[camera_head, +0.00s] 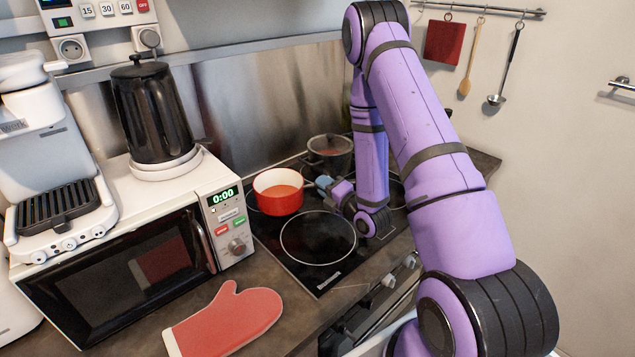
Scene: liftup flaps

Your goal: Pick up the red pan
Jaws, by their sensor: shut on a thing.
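The red pan (279,198), with a white inside, is at the back left of the black stovetop (330,268), beside the microwave. Its handle side points right, toward my gripper (326,184). My gripper is shut on the pan at its right side, where a small blue part shows. The fingers and most of the handle are small and partly hidden by my purple arm. I cannot tell whether the pan's base touches the stovetop.
A white microwave (140,255) with a black kettle (150,112) on top is on the left. A red oven mitt (228,322) lies on the front counter. The front burner area is clear.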

